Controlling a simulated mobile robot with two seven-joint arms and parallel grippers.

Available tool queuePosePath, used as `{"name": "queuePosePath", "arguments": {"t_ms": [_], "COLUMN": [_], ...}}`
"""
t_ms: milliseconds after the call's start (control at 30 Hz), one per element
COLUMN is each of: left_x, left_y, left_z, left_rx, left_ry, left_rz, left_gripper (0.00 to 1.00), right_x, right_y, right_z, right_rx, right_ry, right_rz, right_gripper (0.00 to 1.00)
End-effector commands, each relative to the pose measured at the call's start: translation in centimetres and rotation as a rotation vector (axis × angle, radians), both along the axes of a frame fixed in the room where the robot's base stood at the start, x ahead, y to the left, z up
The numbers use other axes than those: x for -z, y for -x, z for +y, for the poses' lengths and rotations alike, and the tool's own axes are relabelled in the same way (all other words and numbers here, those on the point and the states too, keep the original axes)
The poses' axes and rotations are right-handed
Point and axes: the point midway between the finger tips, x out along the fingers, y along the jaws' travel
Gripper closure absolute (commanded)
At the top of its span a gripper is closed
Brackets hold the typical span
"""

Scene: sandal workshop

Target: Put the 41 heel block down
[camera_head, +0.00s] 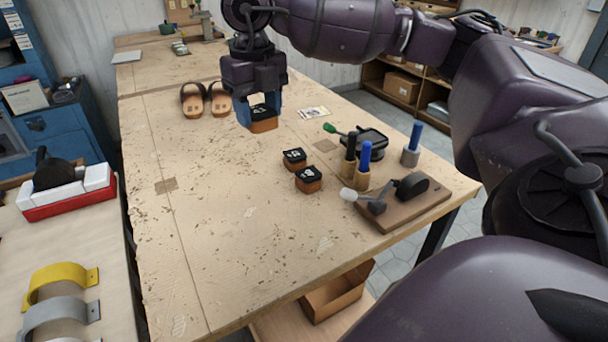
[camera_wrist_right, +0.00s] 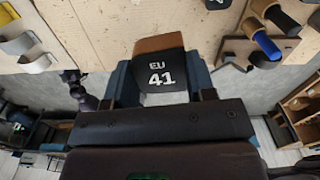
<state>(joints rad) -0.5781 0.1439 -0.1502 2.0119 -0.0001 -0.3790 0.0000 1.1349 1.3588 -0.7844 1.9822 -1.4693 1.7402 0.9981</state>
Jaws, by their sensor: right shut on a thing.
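The 41 heel block (camera_head: 263,124) is orange-brown with a black top; in the right wrist view its top (camera_wrist_right: 161,72) reads "EU 41". My right gripper (camera_head: 258,108) is shut on it, with a blue finger on each side. The block is at the workbench top (camera_head: 220,200), right of the sandals; I cannot tell whether it touches the bench. Two similar heel blocks, one farther (camera_head: 294,159) and one nearer (camera_head: 308,179), stand on the bench nearer to me. My left gripper is not in view.
A pair of sandals (camera_head: 193,101) lies left of the gripper. A printed card (camera_head: 314,112) lies to its right. Tools with blue and black handles, a dark tray (camera_head: 369,140) and a wooden board (camera_head: 405,206) crowd the right edge. The bench's left and front are clear.

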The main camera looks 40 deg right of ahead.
Motion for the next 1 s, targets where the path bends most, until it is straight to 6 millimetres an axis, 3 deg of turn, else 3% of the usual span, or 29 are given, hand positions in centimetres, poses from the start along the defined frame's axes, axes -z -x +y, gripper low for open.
{"name": "queuePosePath", "arguments": {"t_ms": [167,267,800,1000], "left_x": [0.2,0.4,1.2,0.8], "left_y": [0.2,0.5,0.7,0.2], "left_z": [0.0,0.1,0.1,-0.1], "left_rx": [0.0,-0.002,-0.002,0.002], "left_ry": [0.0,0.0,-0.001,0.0], "left_rz": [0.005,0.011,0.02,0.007], "left_gripper": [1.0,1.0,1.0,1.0], "right_x": [-0.7,0.0,11.2,13.2], "right_y": [0.0,0.1,0.1,0.1], "right_z": [-0.2,-0.3,-0.3,-0.3], "right_rx": [0.108,0.125,0.124,0.123], "right_ry": [0.0,0.001,0.0,0.0], "right_rz": [0.0,0.003,0.004,0.001], "right_gripper": [0.73,0.73,0.73,0.73]}}
